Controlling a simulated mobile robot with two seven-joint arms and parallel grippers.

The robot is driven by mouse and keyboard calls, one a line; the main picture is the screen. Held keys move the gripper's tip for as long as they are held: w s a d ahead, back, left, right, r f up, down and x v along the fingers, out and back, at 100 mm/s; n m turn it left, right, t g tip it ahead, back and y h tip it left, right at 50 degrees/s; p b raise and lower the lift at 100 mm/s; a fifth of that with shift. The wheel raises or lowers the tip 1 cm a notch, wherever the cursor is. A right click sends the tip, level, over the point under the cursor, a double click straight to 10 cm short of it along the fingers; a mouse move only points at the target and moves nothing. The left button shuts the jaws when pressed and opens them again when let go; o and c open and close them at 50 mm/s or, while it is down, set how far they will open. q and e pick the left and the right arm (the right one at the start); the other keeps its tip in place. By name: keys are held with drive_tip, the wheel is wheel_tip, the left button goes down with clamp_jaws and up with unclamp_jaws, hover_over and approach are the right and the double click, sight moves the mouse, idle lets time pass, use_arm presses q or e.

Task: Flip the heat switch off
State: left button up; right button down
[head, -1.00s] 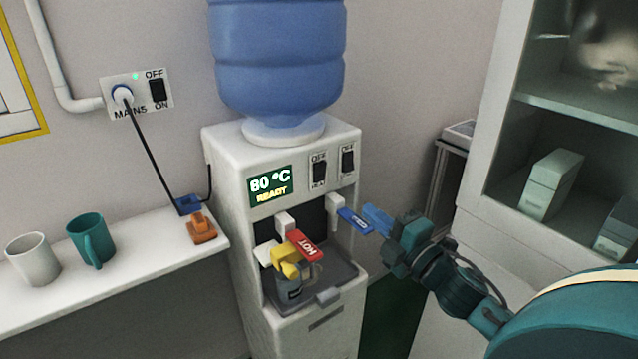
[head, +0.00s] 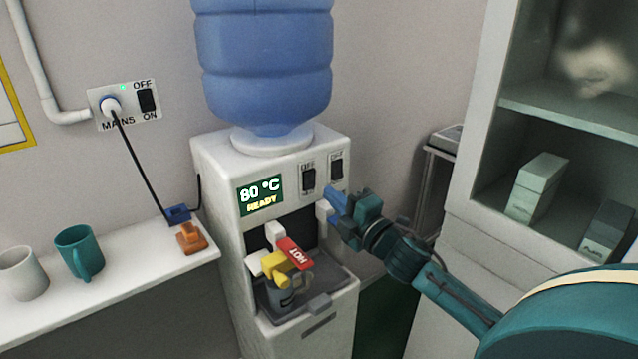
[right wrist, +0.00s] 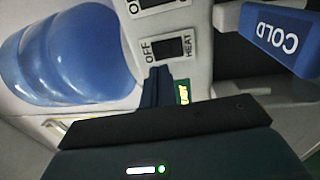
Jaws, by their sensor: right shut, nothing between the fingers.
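The heat switch (head: 308,179) is a black rocker on the white front of the water dispenser (head: 215,165), with OFF above it. In the right wrist view the heat switch (right wrist: 171,47) sits between the labels OFF and HEAT; which side is pressed in is unclear. My right gripper (head: 332,197) is shut and empty, its blue fingertips just below and right of the heat switch. In the right wrist view the fingertips (right wrist: 157,76) point at the switch's lower edge; contact cannot be told. My left gripper is not in view.
A second switch (head: 336,168) is right of the heat switch. The display (head: 260,196) reads 80 °C, READY. Below are the red HOT lever (head: 295,253), a yellow piece (head: 282,268) and the blue COLD lever (right wrist: 280,38). The mains switch (head: 147,100) is on the wall.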

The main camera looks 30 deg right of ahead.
sight(311, 175)
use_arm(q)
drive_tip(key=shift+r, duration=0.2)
use_arm(e)
drive_tip(key=shift+w+a+r, duration=0.1)
drive_tip(key=shift+w+r, duration=0.05)
drive_tip(key=shift+w, duration=1.15)
drive_tip(key=shift+w+a+r, duration=0.1)
drive_tip(key=shift+w+r, duration=0.05)
drive_tip(key=shift+w, duration=1.1)
drive_tip(key=r+p, duration=0.1)
drive_tip(key=p, duration=0.3)
drive_tip(key=shift+w+r+g, duration=0.2)
drive_tip(key=shift+g, duration=0.2)
drive_tip(key=shift+f, duration=0.35)
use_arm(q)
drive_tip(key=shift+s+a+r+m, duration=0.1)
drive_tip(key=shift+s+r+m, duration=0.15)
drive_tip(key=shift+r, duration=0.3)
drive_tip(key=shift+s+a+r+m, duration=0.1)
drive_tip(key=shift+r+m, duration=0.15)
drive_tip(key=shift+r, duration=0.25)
